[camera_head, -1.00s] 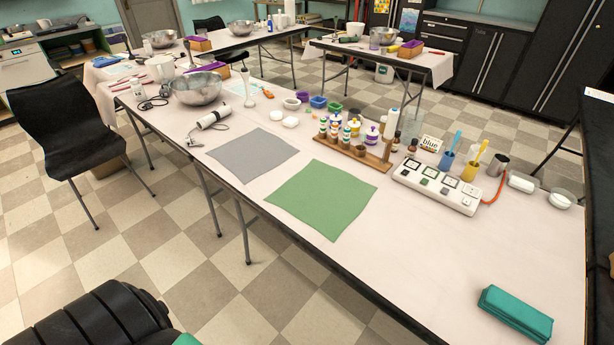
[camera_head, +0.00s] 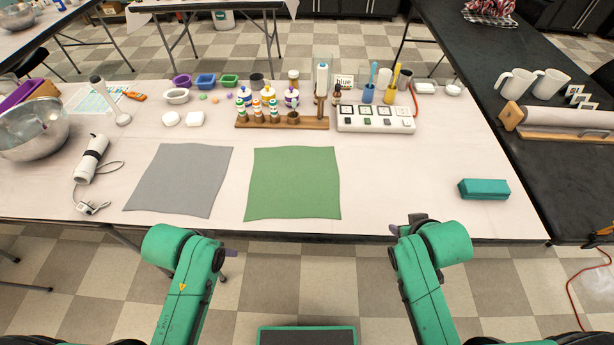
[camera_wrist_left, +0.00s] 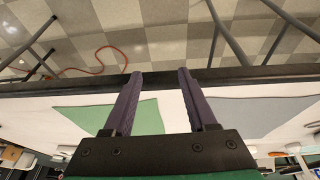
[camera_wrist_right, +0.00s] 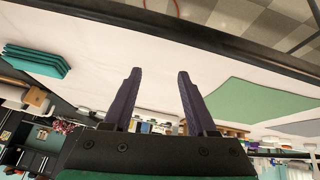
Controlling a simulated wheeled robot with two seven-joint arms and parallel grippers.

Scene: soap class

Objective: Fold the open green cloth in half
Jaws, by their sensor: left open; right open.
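The green cloth (camera_head: 293,184) lies flat and spread open on the table, near its front edge. It also shows in the left wrist view (camera_wrist_left: 148,117) and the right wrist view (camera_wrist_right: 262,102). My left gripper (camera_wrist_left: 157,75) is open and empty, in front of the table edge; in the head view its fingers (camera_head: 230,253) show small, left of the cloth. My right gripper (camera_wrist_right: 156,72) is open and empty; in the head view its fingers (camera_head: 394,230) are right of the cloth and apart from it.
A grey cloth (camera_head: 180,181) lies just left of the green one. Behind stand a wooden rack (camera_head: 283,122) with bottles and a white switch panel (camera_head: 376,119).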

